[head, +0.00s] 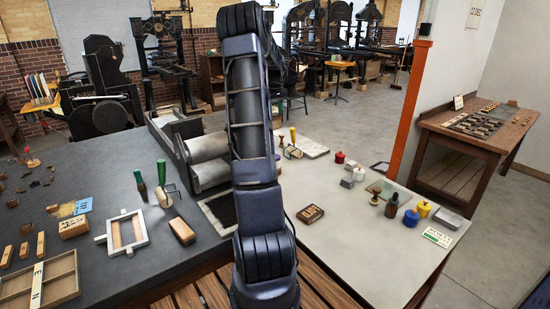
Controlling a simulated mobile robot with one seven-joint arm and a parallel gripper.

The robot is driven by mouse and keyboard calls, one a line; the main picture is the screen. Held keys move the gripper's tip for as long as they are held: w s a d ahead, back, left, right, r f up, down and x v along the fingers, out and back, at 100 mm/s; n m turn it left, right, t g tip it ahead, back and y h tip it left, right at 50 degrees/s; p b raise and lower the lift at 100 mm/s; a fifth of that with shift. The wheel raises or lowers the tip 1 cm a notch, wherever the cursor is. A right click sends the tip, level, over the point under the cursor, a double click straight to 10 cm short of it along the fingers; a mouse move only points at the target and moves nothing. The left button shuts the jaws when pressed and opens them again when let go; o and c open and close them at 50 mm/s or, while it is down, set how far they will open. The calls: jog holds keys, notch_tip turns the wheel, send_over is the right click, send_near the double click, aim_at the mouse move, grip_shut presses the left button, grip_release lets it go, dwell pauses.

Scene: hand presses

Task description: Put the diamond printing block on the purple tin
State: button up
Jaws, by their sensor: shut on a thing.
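A small round blue-violet tin (411,217) stands near the right edge of the pale table; it looks like the purple tin. A yellow tin (424,208) stands just beside it. I cannot make out the diamond printing block in this view. My arm rises through the middle of the picture and folds over at the top. My gripper and anything in it are hidden behind the arm.
Near the tin are a dark bottle (391,206), a wooden-handled stamp (376,191), a lettered card (438,236) and a grey box (448,219). A dark lettered block (310,213) lies nearer my arm. The pale table's front is clear. An orange post (407,110) rises behind.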

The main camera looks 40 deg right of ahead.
notch_tip(320, 180, down, 20)
jog(key=shift+f, duration=0.2)
dwell(0.5)
jog(key=shift+f, duration=0.15)
jog(key=o, duration=1)
jog(key=shift+c, duration=0.2)
